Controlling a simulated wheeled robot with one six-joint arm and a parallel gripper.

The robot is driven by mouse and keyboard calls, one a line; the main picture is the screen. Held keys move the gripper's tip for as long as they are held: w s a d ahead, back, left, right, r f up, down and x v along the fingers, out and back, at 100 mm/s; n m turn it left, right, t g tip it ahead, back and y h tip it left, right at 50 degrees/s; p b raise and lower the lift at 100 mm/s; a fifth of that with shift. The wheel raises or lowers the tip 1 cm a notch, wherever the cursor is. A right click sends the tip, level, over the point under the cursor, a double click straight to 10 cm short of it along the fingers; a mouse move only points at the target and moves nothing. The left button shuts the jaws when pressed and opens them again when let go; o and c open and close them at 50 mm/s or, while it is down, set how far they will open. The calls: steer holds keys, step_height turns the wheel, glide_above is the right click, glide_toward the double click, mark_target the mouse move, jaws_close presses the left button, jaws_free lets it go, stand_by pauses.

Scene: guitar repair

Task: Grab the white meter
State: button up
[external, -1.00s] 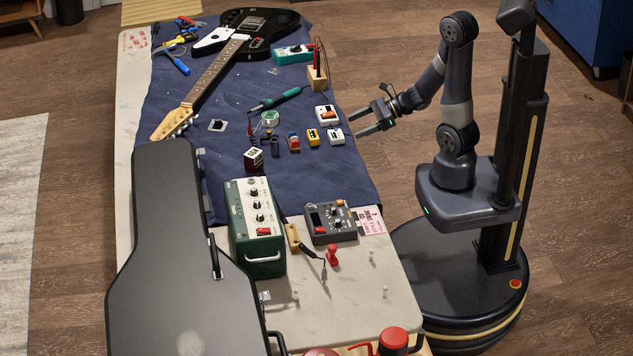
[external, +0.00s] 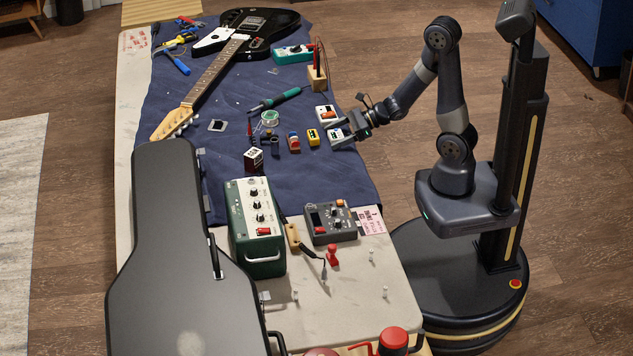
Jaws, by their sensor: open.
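Two small white boxes lie at the right edge of the blue mat; I cannot tell which is the white meter. One white box with an orange part (external: 325,112) is farther back. The other, with a blue part (external: 334,134), is nearer and partly hidden by my gripper. My gripper (external: 338,132) is open, its fingers reaching left over the mat's edge at the nearer white box. I cannot tell whether they touch it or are around it.
A yellow box (external: 313,137) and a red-and-blue one (external: 293,141) lie just left. A soldering iron (external: 285,97), a wooden block stand (external: 317,78) and a teal meter (external: 292,53) are farther back. A grey control box (external: 330,222) stands nearer the front.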

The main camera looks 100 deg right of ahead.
steer(key=shift+c, duration=0.4)
steer(key=c, duration=1)
